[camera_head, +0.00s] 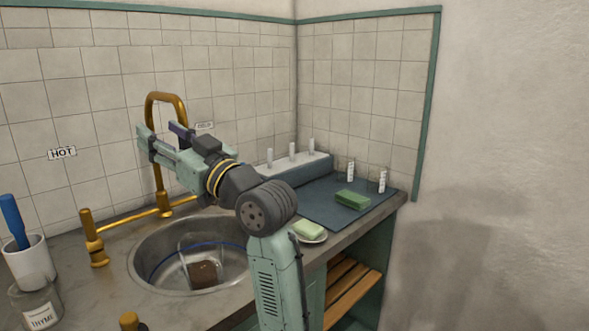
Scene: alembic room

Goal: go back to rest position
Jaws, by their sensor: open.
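My gripper (160,136) is raised in front of the brass faucet (166,98), above the back of the sink, pointing up and to the left. Its fingers are apart and I see nothing between them. My arm crosses the right side of the sink and hides part of its rim. The round metal sink (143,248) holds a clear container with a blue rim and a brown thing (205,273) at the bottom.
A green sponge (352,200) lies on a dark mat (322,213) at the right, near a rack with white pegs (292,160). Pale soap (307,229) sits on a dish beside my arm. A white cup (28,264) and thyme jar (38,300) stand at left.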

